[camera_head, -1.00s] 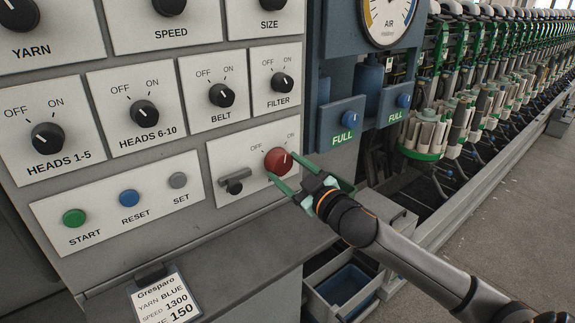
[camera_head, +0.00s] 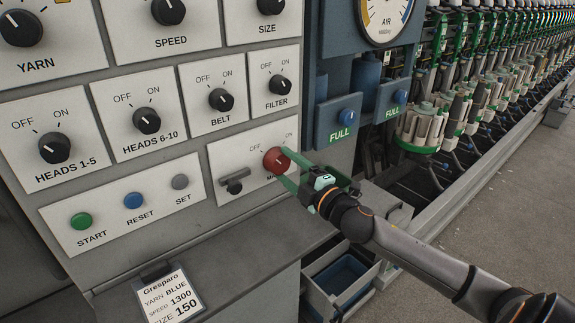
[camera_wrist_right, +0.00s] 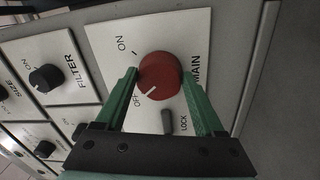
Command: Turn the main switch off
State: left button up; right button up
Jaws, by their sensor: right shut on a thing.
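The main switch is a red round knob (camera_head: 276,160) on a white plate with OFF and ON labels. In the right wrist view the knob (camera_wrist_right: 159,74) has a white mark that points toward OFF. My right gripper (camera_head: 283,167) is shut on the knob, with its green fingers on either side of it. The fingers (camera_wrist_right: 160,76) also show in the right wrist view. The arm hides part of the plate's lettering. My left gripper is not in view.
A dark lock handle (camera_head: 234,181) sits left of the knob on the same plate. Black dials such as the filter dial (camera_head: 279,85) are above. A grey ledge (camera_head: 210,265) with a card (camera_head: 166,294) is below. An open drawer (camera_head: 341,277) stands under the arm.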

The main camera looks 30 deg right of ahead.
jog(key=shift+n, duration=0.6)
jog(key=o, duration=1.4)
jog(key=shift+c, duration=0.2)
jog(key=shift+s, duration=0.1)
jog(key=shift+s+f, duration=0.1)
jog(key=shift+s, duration=0.2)
jog(key=s+d+b, duration=0.1)
jog(key=s, duration=1)
jog(key=shift+s+f, duration=0.25)
jog(key=shift+s, duration=0.05)
